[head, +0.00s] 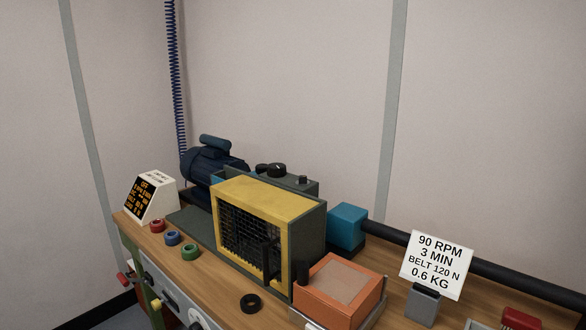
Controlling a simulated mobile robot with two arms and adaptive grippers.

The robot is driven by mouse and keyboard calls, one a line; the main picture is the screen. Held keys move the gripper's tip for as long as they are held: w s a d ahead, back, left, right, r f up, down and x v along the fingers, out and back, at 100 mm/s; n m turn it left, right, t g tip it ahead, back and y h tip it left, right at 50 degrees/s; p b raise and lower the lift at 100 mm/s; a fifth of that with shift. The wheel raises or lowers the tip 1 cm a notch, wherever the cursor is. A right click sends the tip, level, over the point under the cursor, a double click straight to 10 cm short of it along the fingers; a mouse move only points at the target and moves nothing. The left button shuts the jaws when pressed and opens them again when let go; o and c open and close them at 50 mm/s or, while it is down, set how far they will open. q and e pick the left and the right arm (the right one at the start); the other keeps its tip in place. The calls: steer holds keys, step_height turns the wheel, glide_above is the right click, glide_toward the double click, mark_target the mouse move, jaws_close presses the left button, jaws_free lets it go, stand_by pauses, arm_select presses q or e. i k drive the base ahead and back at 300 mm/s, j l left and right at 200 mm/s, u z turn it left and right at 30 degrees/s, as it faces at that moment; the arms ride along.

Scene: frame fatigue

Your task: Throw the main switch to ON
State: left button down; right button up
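The main switch cannot be picked out with certainty. A grey panel (181,301) on the front face of the bench carries round fittings, partly cut off by the lower edge. A small red part (123,279) sticks out at the bench's left end. A white display box (151,196) on the bench's left corner shows orange text on black, and its top line appears to read OFF. Neither of my grippers is in the head view.
A yellow-framed guard cage (268,201) stands mid-bench, with a dark blue motor (212,160) behind it. Red, blue and green rings (191,252) and a black ring (250,303) lie in front. An orange box (338,287) and sign card (437,264) are right.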

mark_target(126, 281)
steer(key=u, duration=2.1)
steer(key=i+l, duration=0.2)
steer(key=i, duration=0.15)
steer(key=i+l, duration=0.2)
steer(key=i, duration=0.15)
